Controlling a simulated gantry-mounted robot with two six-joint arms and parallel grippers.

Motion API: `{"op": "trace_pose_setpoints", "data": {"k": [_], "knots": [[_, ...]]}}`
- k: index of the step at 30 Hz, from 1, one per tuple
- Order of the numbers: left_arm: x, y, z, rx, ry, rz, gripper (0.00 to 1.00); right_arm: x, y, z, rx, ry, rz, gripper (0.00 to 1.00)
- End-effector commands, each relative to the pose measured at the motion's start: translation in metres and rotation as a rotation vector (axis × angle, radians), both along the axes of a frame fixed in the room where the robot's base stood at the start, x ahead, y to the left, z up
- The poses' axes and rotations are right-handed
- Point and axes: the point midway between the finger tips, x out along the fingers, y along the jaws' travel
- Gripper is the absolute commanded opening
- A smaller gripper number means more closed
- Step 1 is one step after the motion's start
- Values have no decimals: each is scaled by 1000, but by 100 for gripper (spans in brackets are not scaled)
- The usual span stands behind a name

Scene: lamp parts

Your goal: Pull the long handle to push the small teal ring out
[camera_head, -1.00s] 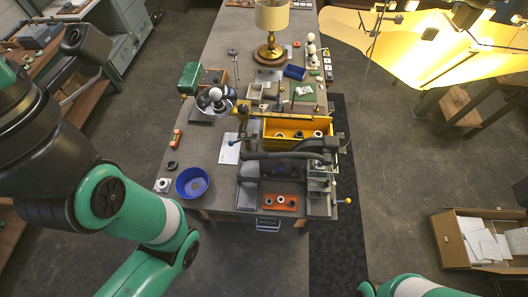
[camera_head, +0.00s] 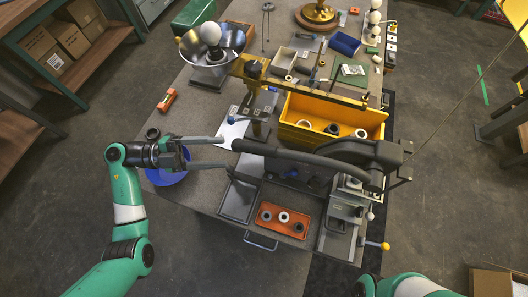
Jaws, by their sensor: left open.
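The long dark grey handle (camera_head: 308,158) runs across the press from its pivot at the right to a rounded end at the left. My left gripper (camera_head: 226,152) is open and empty, with its two fingers pointing right at the handle's left end. One finger tip lies close to that end; I cannot tell whether they touch. A small blue part (camera_head: 291,173) shows under the handle, partly hidden. I cannot make out the small teal ring. My right gripper is out of view; only part of that arm shows at the bottom right.
A blue bowl (camera_head: 168,178) lies under my left gripper. An orange tray (camera_head: 282,228) with several rings sits in front of the press. A yellow bin (camera_head: 350,116) with rings stands behind the handle. A lever with a yellow knob (camera_head: 385,246) sticks out at the right.

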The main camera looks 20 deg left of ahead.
Motion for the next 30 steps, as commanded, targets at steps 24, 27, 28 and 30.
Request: {"op": "trace_pose_setpoints", "data": {"k": [24,27,28,30], "knots": [[49,-94,1,1,-8,7,66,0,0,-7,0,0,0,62],[52,-100,1,1,-8,8,66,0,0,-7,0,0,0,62],[53,-100,1,1,-8,8,66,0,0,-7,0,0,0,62],[53,-101,2,1,-8,10,66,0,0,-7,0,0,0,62]]}}
